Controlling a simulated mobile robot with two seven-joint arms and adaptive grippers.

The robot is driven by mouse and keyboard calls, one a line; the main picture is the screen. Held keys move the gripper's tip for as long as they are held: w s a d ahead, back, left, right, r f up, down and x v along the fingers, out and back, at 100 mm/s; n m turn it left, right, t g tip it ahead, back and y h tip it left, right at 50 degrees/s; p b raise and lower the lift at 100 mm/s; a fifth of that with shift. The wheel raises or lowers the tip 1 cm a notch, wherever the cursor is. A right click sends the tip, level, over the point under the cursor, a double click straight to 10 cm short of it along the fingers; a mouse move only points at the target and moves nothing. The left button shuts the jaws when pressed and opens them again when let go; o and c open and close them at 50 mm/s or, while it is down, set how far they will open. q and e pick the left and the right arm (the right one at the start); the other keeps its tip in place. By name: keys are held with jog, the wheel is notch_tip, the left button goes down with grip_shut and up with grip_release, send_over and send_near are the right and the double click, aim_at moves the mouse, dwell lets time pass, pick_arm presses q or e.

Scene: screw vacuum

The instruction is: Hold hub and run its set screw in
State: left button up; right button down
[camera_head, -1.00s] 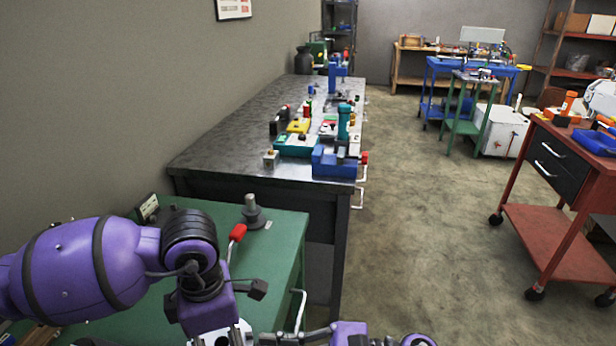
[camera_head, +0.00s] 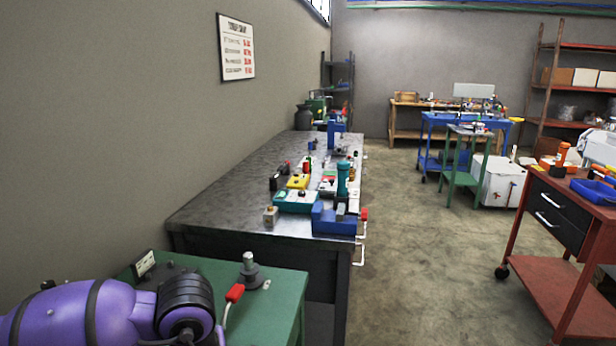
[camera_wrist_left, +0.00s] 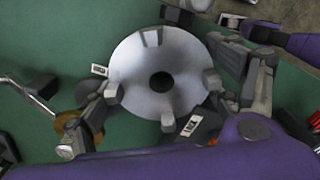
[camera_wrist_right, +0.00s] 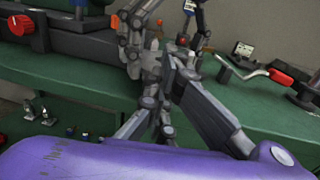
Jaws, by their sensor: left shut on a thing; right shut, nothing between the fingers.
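A round silver disc with a dark centre hole, which looks like the hub (camera_wrist_left: 140,75), fills the middle of the left wrist view above a green bench top (camera_wrist_left: 35,125). My left gripper (camera_wrist_left: 162,86) has a finger at each side of it and is shut on it. In the right wrist view my right gripper (camera_wrist_right: 172,62) is shut and empty, its fingers meeting in front of grey linkage that looks like my left gripper. I cannot make out the set screw. The head view shows neither gripper, only my purple left arm at lower left.
A crank with a red handle (camera_head: 235,293) and a grey post (camera_head: 249,266) stand at the green bench's far end. Beyond is a long dark bench (camera_head: 235,185) with a blue vise (camera_head: 335,220). A red cart (camera_head: 565,250) stands right; the floor between is clear.

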jog(key=shift+a+f, duration=0.1)
jog(key=shift+a, duration=0.2)
jog(key=shift+w+d+f, duration=0.1)
jog(key=shift+w, duration=0.75)
jog(key=shift+w+d+f, duration=0.1)
jog(key=d+r, duration=0.1)
jog(key=d, duration=0.5)
dwell(0.6)
dwell(0.4)
